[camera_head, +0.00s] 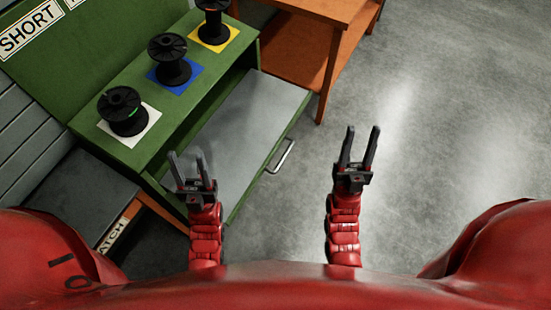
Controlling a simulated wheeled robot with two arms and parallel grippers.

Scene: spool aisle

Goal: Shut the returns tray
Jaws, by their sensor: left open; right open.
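The returns tray appears to be the grey-bottomed drawer (252,108) pulled out of the green cabinet (140,150). It stands open and its visible bottom looks empty. A silver bar handle (281,156) is on its green front. My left gripper (187,160) is open and empty, and in the picture it overlaps the near left part of the tray. I cannot tell its height above the tray. My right gripper (361,140) is open and empty, over the floor to the right of the handle. My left gripper and arm hide part of the tray's near side.
Black spools stand on a white square (149,126), a blue square (188,83) and a yellow square (229,39) on the cabinet top. An orange table (330,10) stands behind the tray. A dark-topped box (85,185) is at the left. The concrete floor (450,130) at right is clear.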

